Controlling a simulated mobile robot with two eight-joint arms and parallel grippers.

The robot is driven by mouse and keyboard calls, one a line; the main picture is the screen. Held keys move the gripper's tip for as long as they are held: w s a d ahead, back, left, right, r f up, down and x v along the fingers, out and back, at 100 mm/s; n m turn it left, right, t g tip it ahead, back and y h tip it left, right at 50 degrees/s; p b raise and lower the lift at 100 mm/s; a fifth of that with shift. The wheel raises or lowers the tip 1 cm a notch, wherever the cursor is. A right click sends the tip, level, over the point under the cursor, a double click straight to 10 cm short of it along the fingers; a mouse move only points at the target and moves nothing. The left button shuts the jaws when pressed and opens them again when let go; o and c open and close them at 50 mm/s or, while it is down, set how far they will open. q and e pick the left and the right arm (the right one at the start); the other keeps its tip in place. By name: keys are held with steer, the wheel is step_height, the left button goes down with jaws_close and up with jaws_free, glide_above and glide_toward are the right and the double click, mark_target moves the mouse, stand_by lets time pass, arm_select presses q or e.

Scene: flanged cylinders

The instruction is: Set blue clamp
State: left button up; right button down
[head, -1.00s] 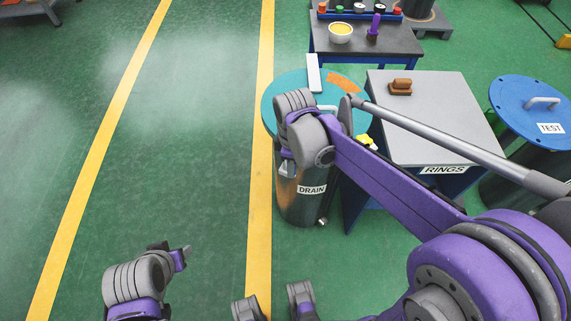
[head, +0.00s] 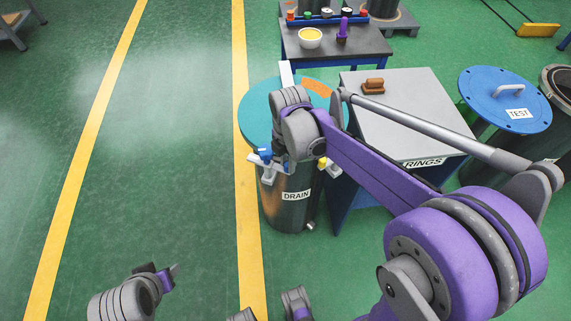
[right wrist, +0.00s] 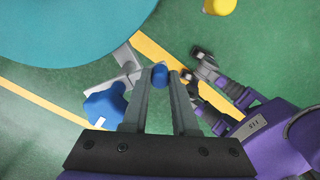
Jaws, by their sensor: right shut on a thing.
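The blue clamp (right wrist: 105,105) has a blue knob and a grey body, and shows at the drum's front left in the head view (head: 266,155). My right gripper (right wrist: 161,77) is shut on the clamp, with a blue part between its fingertips. The drum marked DRAIN (head: 282,210) has a teal lid (head: 253,112). The clamp's grey end is at the lid's edge; I cannot tell whether they touch. My wrist hides part of the lid. My left gripper (head: 168,272) is low at the left; its opening is unclear.
A yellow clamp (head: 322,162) is at the drum's right front, partly hidden by my arm. The grey RINGS table (head: 390,125) stands close right of the drum, with a blue-lidded TEST drum (head: 505,95) beyond. A workbench (head: 335,42) is behind. Floor at left is clear.

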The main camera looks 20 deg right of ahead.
steer(key=shift+w+d+n, duration=0.15)
steer(key=shift+n, duration=0.15)
stand_by(0.4)
steer(key=c, duration=0.7)
jaws_free()
step_height(320, 180, up, 11)
steer(key=shift+f+p, duration=0.1)
steer(key=shift+p, duration=0.5)
